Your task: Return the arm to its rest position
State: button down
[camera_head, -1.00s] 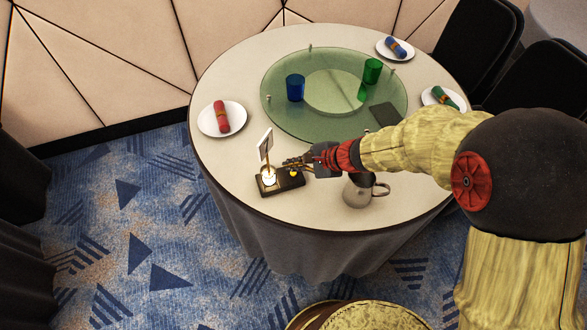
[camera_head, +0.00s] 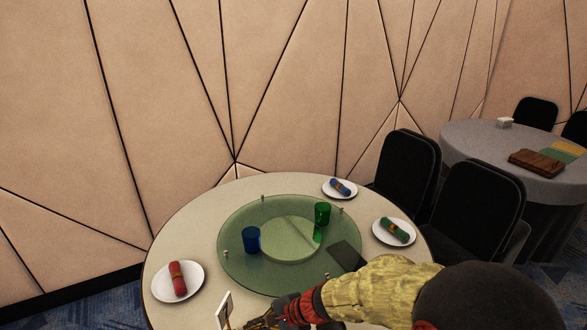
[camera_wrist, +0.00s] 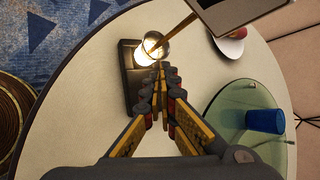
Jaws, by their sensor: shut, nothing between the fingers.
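My arm (camera_head: 370,293) reaches in from the lower right over the round table in the head view. My gripper (camera_head: 256,322) is at the bottom edge, beside a small upright card (camera_head: 224,309) on the table's near side. In the wrist view my gripper (camera_wrist: 165,76) has its fingers together and empty. The tips are close to a lit lamp (camera_wrist: 156,46) on a dark base (camera_wrist: 133,78); I cannot tell whether they touch.
The round table (camera_head: 175,238) carries a green glass turntable (camera_head: 235,277) with a blue cup (camera_head: 252,240) and a green cup (camera_head: 322,214). Plates with rolled napkins, such as the red napkin (camera_head: 177,275), stand around it. Black chairs (camera_head: 405,172) are behind right, near another table (camera_head: 470,150).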

jog(key=s+d+r+n+g+h, duration=0.35)
jog(key=s+d+n, duration=0.4)
jog(key=s, duration=0.35)
jog(key=s+d+r+n+t+h, duration=0.2)
jog(key=s+d+r+t, duration=0.1)
jog(key=d+r, duration=0.6)
jog(key=s+d+r+n+t+h, duration=0.2)
jog(key=s+d+r+t+h, duration=0.1)
jog(key=d+r, duration=0.7)
jog(key=s+d+t, duration=0.1)
jog(key=d, duration=0.3)
jog(key=shift+d+p, duration=0.15)
jog(key=shift+p, duration=0.15)
